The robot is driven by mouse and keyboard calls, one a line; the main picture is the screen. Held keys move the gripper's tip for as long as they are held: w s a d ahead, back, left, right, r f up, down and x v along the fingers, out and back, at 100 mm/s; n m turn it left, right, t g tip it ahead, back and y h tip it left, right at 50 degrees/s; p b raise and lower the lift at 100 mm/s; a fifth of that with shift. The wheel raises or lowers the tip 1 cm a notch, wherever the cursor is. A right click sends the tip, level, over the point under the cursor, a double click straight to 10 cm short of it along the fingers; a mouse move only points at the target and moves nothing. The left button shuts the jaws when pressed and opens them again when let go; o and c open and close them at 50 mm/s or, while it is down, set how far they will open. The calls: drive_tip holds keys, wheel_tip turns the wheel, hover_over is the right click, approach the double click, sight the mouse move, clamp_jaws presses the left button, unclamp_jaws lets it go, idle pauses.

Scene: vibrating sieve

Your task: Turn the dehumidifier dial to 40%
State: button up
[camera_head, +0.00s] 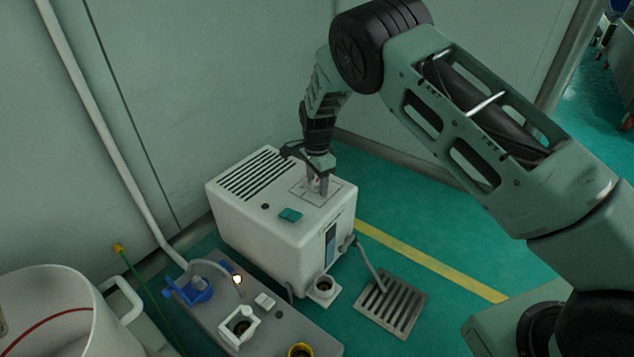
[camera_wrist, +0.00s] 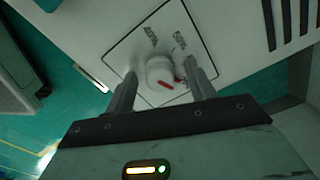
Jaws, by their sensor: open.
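The dehumidifier (camera_head: 262,241) is a white box on the floor against the wall, with dark vent slots on top. In the wrist view the red mark points toward the lower right. My gripper (camera_wrist: 161,88) is open, with one finger on each side of the dial; I cannot tell whether either finger touches it. In the head view my gripper (camera_head: 317,186) points down at the panel and mostly hides the dial.
A green switch (camera_head: 290,215) sits on the dehumidifier's top. A grey bench (camera_head: 210,311) with small fittings stands in front, beside a large white bucket (camera_head: 100,325) at left. A hose runs to a floor drain grate (camera_head: 391,304). The wall is close behind.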

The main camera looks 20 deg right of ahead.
drive_tip(key=c, duration=1)
drive_tip(key=shift+o, duration=0.2)
